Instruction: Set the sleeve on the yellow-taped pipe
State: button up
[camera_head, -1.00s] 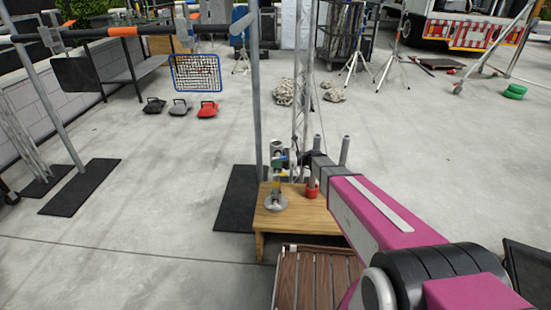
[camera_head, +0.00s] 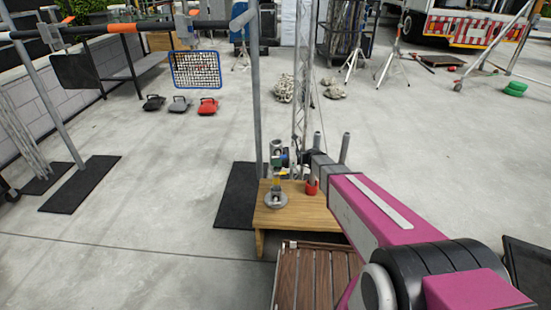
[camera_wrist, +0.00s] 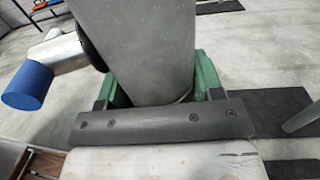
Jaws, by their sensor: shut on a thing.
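My gripper (camera_wrist: 155,95) has green fingers and is shut on the sleeve, a thick grey tube (camera_wrist: 140,45). A side stub on the sleeve ends in a blue cap (camera_wrist: 27,85). The yellow-taped pipe (camera_head: 277,184) stands on a round grey base (camera_head: 277,201) on the wooden table (camera_head: 300,218). The sleeve is just above or at this pipe's top. I cannot tell whether it is around it.
A red-banded pipe (camera_head: 312,187) stands on the table just right of the yellow one, with another grey pipe (camera_head: 345,147) behind. A tall grey post (camera_head: 256,100) rises close on the left. A slatted wooden platform (camera_head: 305,275) lies in front. Open concrete surrounds the table.

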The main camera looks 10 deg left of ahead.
jog(key=o, duration=1.4)
jog(key=shift+f, duration=0.1)
jog(key=shift+w+d, duration=0.25)
jog(key=shift+d, duration=1.65)
jog(key=shift+w+d, duration=0.2)
jog(key=shift+d, duration=1.65)
jog(key=s+d+f+n+h, duration=0.4)
jog(key=s+d+n+h, duration=0.55)
jog(key=s, duration=0.25)
jog(key=s+d+n+h, duration=0.2)
jog(key=d, duration=0.2)
jog(key=s+d+r+n+t+h, duration=0.1)
jog(key=s+d+n+h, duration=0.1)
jog(key=d, duration=0.3)
jog(key=s+d+r+n+t+h, duration=0.1)
jog(key=s+d+n+h, duration=0.1)
jog(key=d+n+h, duration=0.1)
jog(key=shift+d+r+h, duration=0.2)
jog(key=shift+d+h, duration=0.45)
jog(key=shift+d, duration=0.55)
